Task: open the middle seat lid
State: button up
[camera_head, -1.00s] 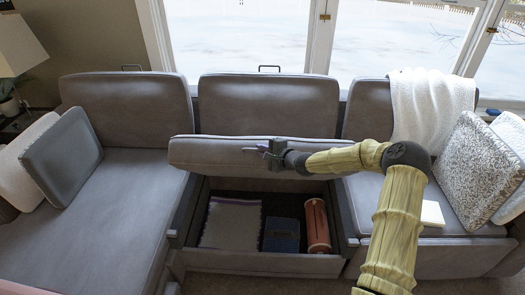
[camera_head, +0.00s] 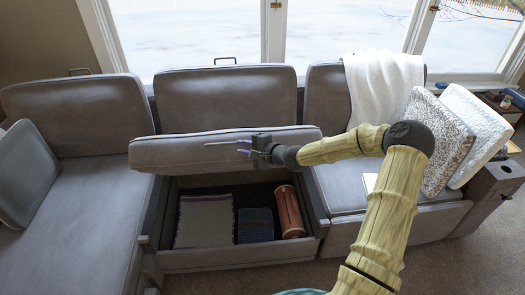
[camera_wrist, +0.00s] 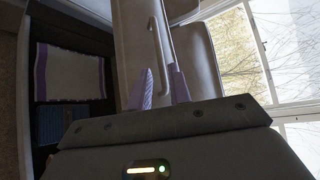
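The middle seat lid (camera_head: 180,152) is a grey padded cushion. It stands raised and tilted above its storage box (camera_head: 215,262), with its front edge facing me and the box open below. A thin metal bar handle (camera_head: 222,144) runs along the lid's front; it also shows in the wrist view (camera_wrist: 154,45). My gripper (camera_head: 245,147) is at the right end of this handle. In the wrist view its two purple fingers (camera_wrist: 161,84) stand apart, with the lid and handle just beyond them. I cannot tell whether a finger touches the handle.
The box holds a folded cloth (camera_head: 203,222), a blue box (camera_head: 255,226) and a red-brown cylinder (camera_head: 289,211). The middle backrest (camera_head: 228,100) stands behind the lid. A left seat (camera_head: 90,210) and right seat (camera_head: 340,188) flank it. Carpet is clear at front right.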

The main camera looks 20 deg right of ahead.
jog(key=v, duration=0.8)
jog(key=shift+p, duration=0.3)
jog(key=s+a+f+n+g+h+p, duration=0.2)
jog(key=s+a+n+g+h+p, duration=0.3)
jog(key=s+n+g, duration=0.3)
jog(key=s+d+r+n+g+h+p, duration=0.1)
jog(key=s+r+n+h+p, duration=0.3)
jog(key=s+r, duration=1.2)
jog(key=shift+s+d+r+n+p, duration=0.2)
jog(key=shift+s+r+n+p, duration=0.05)
jog(key=shift+s+n+p, duration=0.85)
